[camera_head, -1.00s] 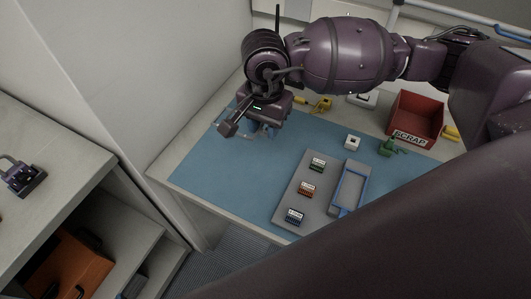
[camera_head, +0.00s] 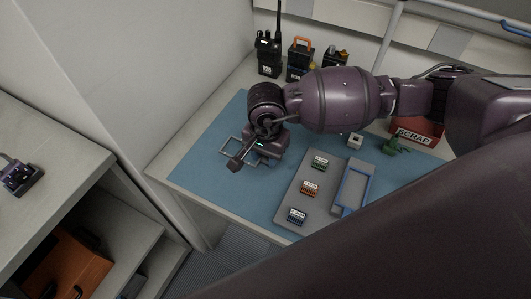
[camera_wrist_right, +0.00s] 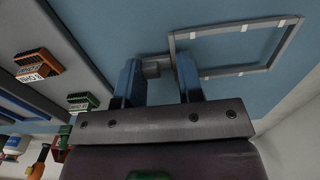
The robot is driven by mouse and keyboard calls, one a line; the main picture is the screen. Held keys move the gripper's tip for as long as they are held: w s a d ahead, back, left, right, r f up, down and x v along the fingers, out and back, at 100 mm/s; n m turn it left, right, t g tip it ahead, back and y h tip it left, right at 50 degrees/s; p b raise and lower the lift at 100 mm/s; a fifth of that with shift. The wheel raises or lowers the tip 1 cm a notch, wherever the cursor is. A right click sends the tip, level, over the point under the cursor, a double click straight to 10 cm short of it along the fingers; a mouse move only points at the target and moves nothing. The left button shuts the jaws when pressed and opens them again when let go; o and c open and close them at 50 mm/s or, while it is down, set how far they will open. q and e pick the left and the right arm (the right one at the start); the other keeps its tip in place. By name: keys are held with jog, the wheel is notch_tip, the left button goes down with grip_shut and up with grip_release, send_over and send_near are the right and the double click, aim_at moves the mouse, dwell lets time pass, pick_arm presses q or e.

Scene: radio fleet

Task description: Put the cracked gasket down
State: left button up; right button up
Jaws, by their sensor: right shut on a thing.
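The gasket is a thin grey rectangular frame (camera_wrist_right: 236,73) with light patches along its bars. It also shows in the head view (camera_head: 225,143) over the left part of the blue mat (camera_head: 205,172). My right gripper (camera_head: 240,160) is shut on the small grey block at the gasket's side, between its blue fingers in the right wrist view (camera_wrist_right: 158,68). The gasket looks level and close to the mat; I cannot tell if it touches. No crack can be made out.
A grey board with labelled connectors (camera_head: 291,197) and a blue-edged tray (camera_head: 340,200) lie right of the gripper. A red SCRAP bin (camera_head: 418,128), partly hidden by my arm, and a green item (camera_head: 394,144) stand farther right. Radios (camera_head: 268,58) stand behind. The mat's left front is clear.

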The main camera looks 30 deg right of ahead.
jog(key=shift+f, duration=0.35)
jog(key=shift+f+b, duration=0.25)
jog(key=shift+b, duration=0.1)
jog(key=o, duration=0.9)
notch_tip(320, 180, up, 13)
jog(key=p, duration=0.2)
jog(key=shift+r, duration=0.15)
jog(key=shift+s, duration=0.15)
